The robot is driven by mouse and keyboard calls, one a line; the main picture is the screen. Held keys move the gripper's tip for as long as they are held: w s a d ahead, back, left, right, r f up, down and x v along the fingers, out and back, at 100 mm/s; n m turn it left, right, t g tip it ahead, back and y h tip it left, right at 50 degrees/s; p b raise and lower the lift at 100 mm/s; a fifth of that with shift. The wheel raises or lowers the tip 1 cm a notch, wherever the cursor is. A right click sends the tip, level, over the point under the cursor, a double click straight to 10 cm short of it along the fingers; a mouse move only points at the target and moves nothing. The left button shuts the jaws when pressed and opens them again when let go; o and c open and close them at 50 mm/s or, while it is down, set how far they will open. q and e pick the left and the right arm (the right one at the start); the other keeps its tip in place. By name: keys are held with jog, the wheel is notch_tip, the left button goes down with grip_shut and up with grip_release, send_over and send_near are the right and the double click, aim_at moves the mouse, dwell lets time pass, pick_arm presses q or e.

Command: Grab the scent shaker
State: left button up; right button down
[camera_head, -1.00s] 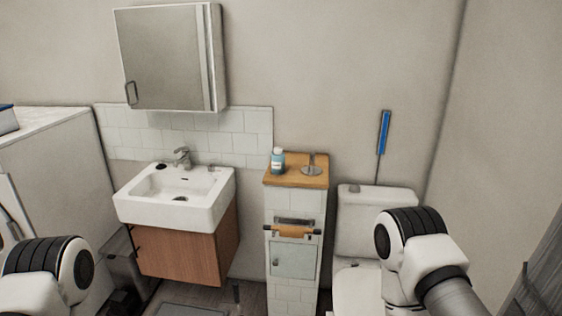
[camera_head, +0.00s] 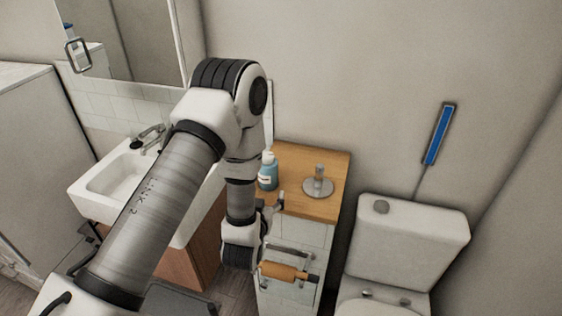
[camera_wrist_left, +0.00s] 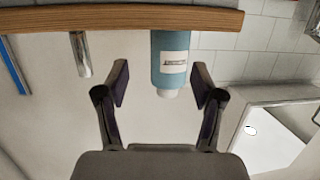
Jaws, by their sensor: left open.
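A blue bottle (camera_head: 268,172) with a white cap and label, seemingly the scent shaker, stands upright on the wooden top of the narrow cabinet. My left gripper (camera_head: 277,206) is just in front of it at the cabinet's front edge, partly hidden by my wrist. In the left wrist view, which looks upside down, the bottle (camera_wrist_left: 170,58) hangs from the top between the open fingers of my gripper (camera_wrist_left: 160,82), nearer the right finger. I see no contact. My right gripper is out of view.
A metal holder with a round base (camera_head: 318,183) stands right of the bottle on the wooden top (camera_head: 330,160). An orange-brown roll (camera_head: 283,271) hangs on the cabinet front. The sink (camera_head: 118,185) is left, the toilet (camera_head: 408,245) right.

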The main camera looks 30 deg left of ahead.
aim_at(267, 155)
pick_arm(q)
notch_tip(267, 155, up, 8)
jog(key=w+a+t+y+p, duration=0.1)
jog(key=w+a+t+y, duration=0.1)
jog(key=t, duration=0.1)
jog(key=shift+n+g, duration=0.3)
jog(key=shift+n, duration=0.1)
jog(key=w+a+p, duration=0.1)
jog(key=w, duration=0.1)
jog(key=w+f+p, duration=0.1)
jog(key=w, duration=0.1)
jog(key=w+a+p, duration=0.1)
jog(key=w, duration=0.1)
jog(key=shift+a+f, duration=0.3)
jog(key=shift+s+d+r, duration=0.1)
jog(key=shift+s+d, duration=0.05)
grip_shut()
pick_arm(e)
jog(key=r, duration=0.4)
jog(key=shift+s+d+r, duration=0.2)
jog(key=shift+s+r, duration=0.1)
